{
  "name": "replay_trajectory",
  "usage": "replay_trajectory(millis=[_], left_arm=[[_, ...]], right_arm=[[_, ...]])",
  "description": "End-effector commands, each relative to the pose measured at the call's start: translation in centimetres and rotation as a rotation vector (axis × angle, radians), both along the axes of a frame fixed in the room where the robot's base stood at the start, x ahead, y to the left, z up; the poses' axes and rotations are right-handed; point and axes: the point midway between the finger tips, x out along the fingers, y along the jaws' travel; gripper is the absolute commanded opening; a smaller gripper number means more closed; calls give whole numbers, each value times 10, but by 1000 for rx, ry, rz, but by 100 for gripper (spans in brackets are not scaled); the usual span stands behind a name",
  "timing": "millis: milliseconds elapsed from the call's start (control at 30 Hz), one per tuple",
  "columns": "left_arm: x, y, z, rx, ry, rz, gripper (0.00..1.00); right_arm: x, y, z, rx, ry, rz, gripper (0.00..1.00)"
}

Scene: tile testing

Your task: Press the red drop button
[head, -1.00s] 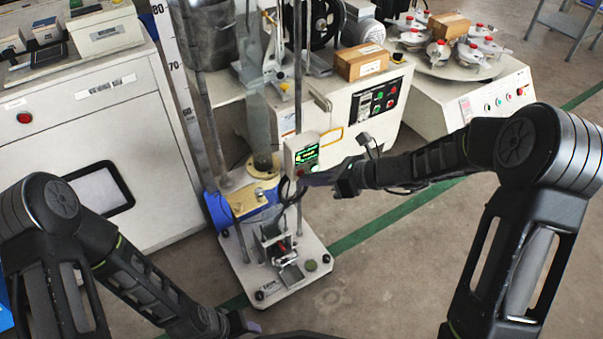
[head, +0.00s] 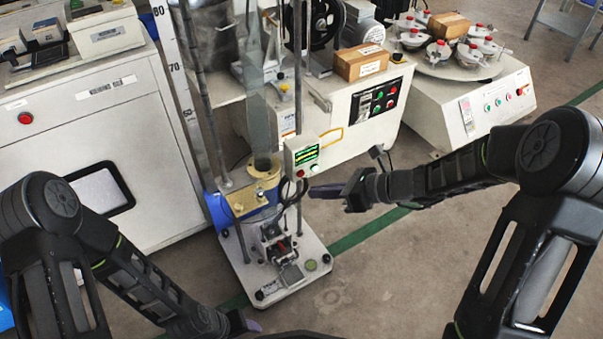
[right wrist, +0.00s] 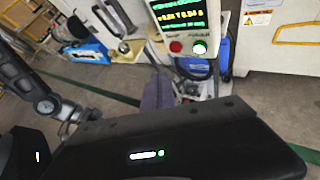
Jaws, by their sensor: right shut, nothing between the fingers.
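The control box (head: 303,155) is a small white box on the drop-test stand, with a lit green display. Its red button (right wrist: 176,46) shows in the right wrist view at the lower left of the box, beside a lit green button (right wrist: 199,48). My right gripper (head: 314,191) is shut and empty. Its fingertips are just right of and below the box in the head view, apart from it. In the right wrist view its purple fingers (right wrist: 158,92) are below and left of the red button. My left gripper (head: 250,326) is low at the bottom edge, mostly hidden.
The stand has a white base plate (head: 312,247) on the floor, with a clamp and upright rods. A white cabinet (head: 150,195) is at the left. A machine with a black button panel (head: 376,100) and a turntable machine (head: 500,98) stand behind. Floor at the right is clear.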

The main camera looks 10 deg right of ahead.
Motion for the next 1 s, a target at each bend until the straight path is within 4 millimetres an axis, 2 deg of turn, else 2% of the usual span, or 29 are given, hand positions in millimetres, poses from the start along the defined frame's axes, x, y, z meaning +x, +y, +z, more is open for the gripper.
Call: replay_trajectory(millis=[267,1000], left_arm=[[0,0,3,0,0,0,48],[0,0,2,0,0,0,48]], right_arm=[[-19,-8,0,0,0,0,0],[-19,-7,0,0,-1,0,0]])
